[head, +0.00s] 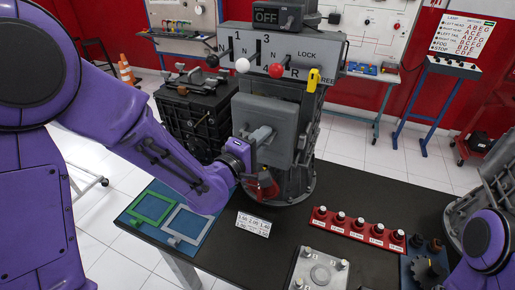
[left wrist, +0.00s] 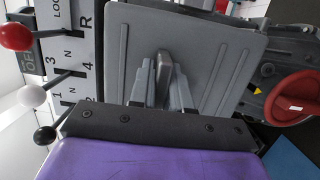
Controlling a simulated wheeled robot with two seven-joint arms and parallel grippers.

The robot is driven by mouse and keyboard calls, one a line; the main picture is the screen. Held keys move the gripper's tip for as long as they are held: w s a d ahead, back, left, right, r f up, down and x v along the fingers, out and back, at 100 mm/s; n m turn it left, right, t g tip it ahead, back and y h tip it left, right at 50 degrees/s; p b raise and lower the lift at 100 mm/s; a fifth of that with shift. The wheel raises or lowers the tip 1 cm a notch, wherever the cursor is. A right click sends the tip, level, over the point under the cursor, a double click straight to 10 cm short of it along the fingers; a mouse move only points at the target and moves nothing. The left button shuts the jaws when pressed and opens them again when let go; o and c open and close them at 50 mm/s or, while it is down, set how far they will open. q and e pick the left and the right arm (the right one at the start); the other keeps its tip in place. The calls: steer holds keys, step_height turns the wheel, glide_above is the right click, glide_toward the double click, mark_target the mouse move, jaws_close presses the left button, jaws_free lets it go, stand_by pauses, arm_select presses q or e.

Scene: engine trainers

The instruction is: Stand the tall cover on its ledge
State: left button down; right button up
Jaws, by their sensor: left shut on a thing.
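The tall cover (head: 250,112) is a grey upright plate in front of the dark gearbox trainer, below the shift panel. In the left wrist view the cover (left wrist: 225,62) fills the middle, with raised ribs and a handle on its face. My left gripper (head: 261,139) is shut on that handle. Its fingers (left wrist: 163,82) sit on both sides of the handle in the wrist view. The ledge is hidden behind the cover and gripper, so I cannot tell whether the cover touches it. My right gripper is out of view; only part of my right arm shows at lower right.
The shift panel (head: 290,50) with several knobbed levers stands above the cover. A red part (head: 266,188) is below my gripper. On the black table (head: 352,190) are a blue mat (head: 152,232) with frames, a number card (head: 254,224), and a red strip (head: 357,231) of knobs.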

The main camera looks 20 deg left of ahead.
mark_target(271, 125)
arm_select(q)
steer(key=w, duration=0.6)
steer(key=shift+f, duration=0.1)
steer(key=shift+w+f, duration=0.15)
steer(key=shift+w, duration=0.4)
steer(key=shift+s, duration=0.15)
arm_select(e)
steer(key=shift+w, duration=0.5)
arm_select(q)
steer(key=shift+s, duration=0.1)
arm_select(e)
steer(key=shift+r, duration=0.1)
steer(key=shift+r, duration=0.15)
arm_select(q)
steer(key=shift+f+b, duration=0.35)
steer(key=shift+f, duration=0.3)
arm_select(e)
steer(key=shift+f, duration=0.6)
